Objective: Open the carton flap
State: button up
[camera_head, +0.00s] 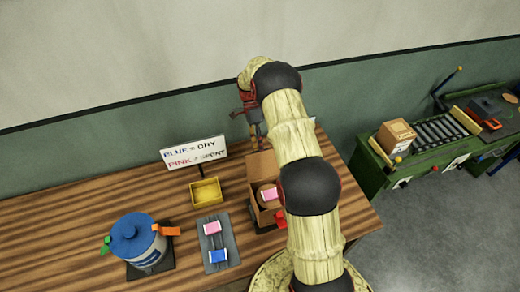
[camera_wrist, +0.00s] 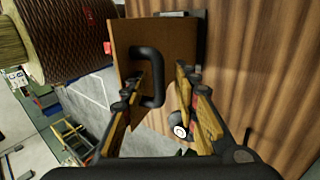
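The carton (camera_head: 252,208) stands on the wooden table, partly hidden by my arm. Its brown flap (camera_head: 262,165) appears raised at the back, and a pink spool on a brown disc shows inside. In the wrist view, a brown panel (camera_wrist: 180,40), apparently the flap, carries a black handle (camera_wrist: 148,54). My gripper (camera_wrist: 158,78) is open, with its two yellow fingers apart and the handle between or just beyond the tips. I cannot tell whether either finger touches it. In the head view my gripper (camera_head: 252,118) is above and behind the carton, partly hidden by my arm.
A sign (camera_head: 195,152) stands behind. A green conveyor bench (camera_head: 375,175) with a small box (camera_head: 395,137) is at right.

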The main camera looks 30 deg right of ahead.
jog(key=shift+w+r, duration=0.1)
jog(key=shift+w, duration=0.05)
jog(key=v, duration=1.1)
jog(key=shift+w+r, duration=0.15)
jog(key=shift+r, duration=0.15)
jog(key=shift+d, duration=0.1)
